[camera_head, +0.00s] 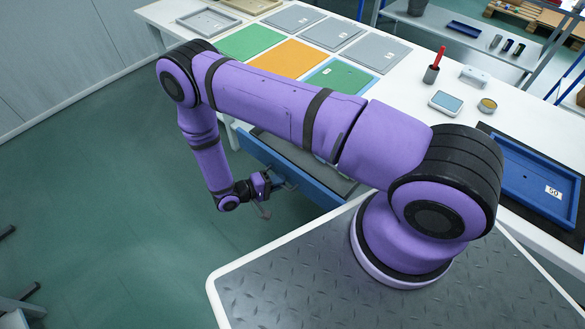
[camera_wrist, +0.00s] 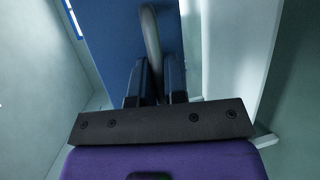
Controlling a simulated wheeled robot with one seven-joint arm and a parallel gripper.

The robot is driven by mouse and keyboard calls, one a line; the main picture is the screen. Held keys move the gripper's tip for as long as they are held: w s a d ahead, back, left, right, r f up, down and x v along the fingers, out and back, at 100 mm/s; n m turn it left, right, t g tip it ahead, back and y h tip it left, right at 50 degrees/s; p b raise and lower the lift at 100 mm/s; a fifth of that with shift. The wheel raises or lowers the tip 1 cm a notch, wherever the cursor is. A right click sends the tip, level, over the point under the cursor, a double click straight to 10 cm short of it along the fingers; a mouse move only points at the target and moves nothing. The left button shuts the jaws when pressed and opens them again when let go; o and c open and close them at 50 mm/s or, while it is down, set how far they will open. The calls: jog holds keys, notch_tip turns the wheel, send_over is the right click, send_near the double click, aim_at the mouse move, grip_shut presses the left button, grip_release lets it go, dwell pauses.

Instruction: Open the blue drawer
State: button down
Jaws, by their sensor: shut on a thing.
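The blue drawer (camera_head: 312,187) is under the white table's front edge in the head view, partly hidden by my arm. Its front stands out from the table, and a strip of grey interior shows behind it. My gripper (camera_head: 275,188) is at the drawer's front. In the wrist view the blue front (camera_wrist: 112,45) fills the upper middle, with a grey curved bar handle (camera_wrist: 151,40) on it. My gripper's two dark fingers (camera_wrist: 154,88) are on either side of this handle, shut on it. The fingertips' exact contact is partly hidden.
The white table (camera_head: 400,85) carries green, orange and grey panels, a cup with a red item (camera_head: 432,73), and a blue tray (camera_head: 530,180) at right. Green floor (camera_head: 110,200) is clear left of my arm.

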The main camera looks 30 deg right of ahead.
jog(key=s+a, duration=0.2)
jog(key=a, duration=0.3)
jog(key=shift+a, duration=0.4)
jog(key=c, duration=1.5)
grip_release()
jog(key=shift+o, duration=0.2)
jog(key=a+r, duration=0.2)
jog(key=a, duration=0.8)
jog(key=shift+w+a, duration=0.3)
jog(key=shift+r, duration=0.1)
